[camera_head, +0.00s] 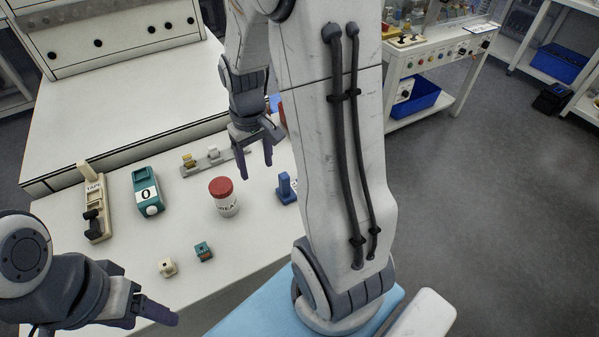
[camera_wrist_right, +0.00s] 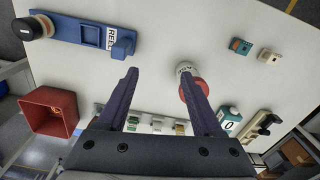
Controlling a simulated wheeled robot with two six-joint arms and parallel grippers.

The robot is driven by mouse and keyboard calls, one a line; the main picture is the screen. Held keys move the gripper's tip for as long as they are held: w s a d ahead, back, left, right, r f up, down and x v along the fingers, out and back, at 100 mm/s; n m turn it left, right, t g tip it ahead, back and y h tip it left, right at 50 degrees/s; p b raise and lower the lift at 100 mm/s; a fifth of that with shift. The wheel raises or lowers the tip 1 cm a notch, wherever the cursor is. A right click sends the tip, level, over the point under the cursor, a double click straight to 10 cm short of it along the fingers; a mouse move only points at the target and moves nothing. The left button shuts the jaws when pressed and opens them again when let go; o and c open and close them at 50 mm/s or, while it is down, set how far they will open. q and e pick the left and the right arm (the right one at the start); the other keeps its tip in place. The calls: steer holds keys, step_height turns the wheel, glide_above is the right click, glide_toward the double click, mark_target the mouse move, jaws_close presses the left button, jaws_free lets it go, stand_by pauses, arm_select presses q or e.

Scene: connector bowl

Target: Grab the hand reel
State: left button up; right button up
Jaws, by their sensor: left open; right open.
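The hand reel (camera_wrist_right: 68,30) is a long blue body with a "REEL" label, a black knob at one end and a blue block at the other. It lies on the white table at the upper left of the right wrist view. In the head view only its blue end (camera_head: 286,188) shows; my right arm hides the rest. My right gripper (camera_head: 253,160) is open and empty above the table, with its fingers (camera_wrist_right: 160,75) apart from the reel. My left gripper (camera_head: 160,314) is open and empty at the lower left, away from the reel.
A red-lidded jar (camera_head: 224,197) stands near my right gripper. A teal device marked 0 (camera_head: 147,192), a tape holder (camera_head: 95,207) and two small connectors, beige (camera_head: 167,267) and teal (camera_head: 204,252), lie left. A red square bowl (camera_wrist_right: 48,112) sits near the reel.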

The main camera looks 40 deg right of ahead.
steer(key=m, duration=0.2)
glide_above(284, 183)
steer(key=f, duration=0.2)
steer(key=w+d+f, duration=0.1)
step_height(284, 183, down, 4)
steer(key=shift+s+d+f, duration=0.1)
steer(key=shift+f, duration=3)
jaws_close()
